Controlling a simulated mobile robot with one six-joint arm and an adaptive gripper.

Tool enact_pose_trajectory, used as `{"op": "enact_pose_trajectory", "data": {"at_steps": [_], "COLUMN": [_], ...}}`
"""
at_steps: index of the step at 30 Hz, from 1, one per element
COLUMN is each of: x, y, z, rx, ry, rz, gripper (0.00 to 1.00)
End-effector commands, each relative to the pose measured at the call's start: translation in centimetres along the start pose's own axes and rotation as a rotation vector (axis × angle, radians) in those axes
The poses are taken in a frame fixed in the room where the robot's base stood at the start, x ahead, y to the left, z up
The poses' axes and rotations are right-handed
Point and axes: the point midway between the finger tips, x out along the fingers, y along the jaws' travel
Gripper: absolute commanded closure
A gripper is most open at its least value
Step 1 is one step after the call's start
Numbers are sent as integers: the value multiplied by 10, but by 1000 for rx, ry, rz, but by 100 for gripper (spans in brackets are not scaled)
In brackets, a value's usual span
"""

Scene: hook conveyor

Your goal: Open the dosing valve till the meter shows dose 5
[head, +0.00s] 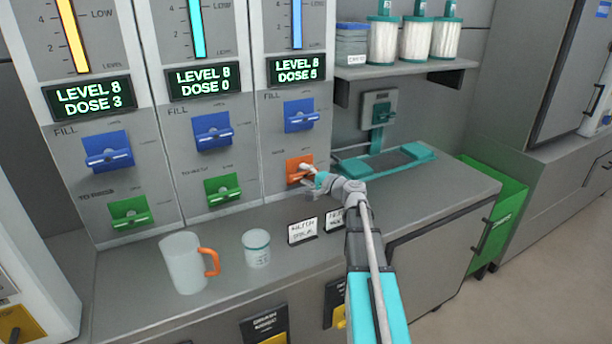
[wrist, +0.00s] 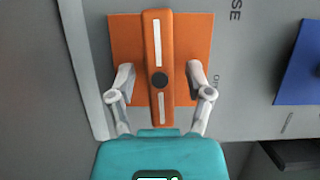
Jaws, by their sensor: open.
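The orange dosing valve (head: 293,168) is low on the third panel from the left.
Two other panels show LEVEL 8 DOSE 3 (head: 89,98) and LEVEL 8 DOSE 0 (head: 203,81), with blue and green valves. A blue fill valve (head: 300,115) sits above the orange one.

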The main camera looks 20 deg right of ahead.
Motion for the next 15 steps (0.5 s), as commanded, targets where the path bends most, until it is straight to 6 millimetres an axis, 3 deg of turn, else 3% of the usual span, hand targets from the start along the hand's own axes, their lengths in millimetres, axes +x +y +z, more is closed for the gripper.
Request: {"op": "enact_pose_trajectory", "data": {"at_steps": [8, 15], "x": [-2, -21], "y": [0, 0], "z": [0, 0], "rx": [0, 0], "ry": [0, 3], "rz": [0, 0], "gripper": [34, 34]}}
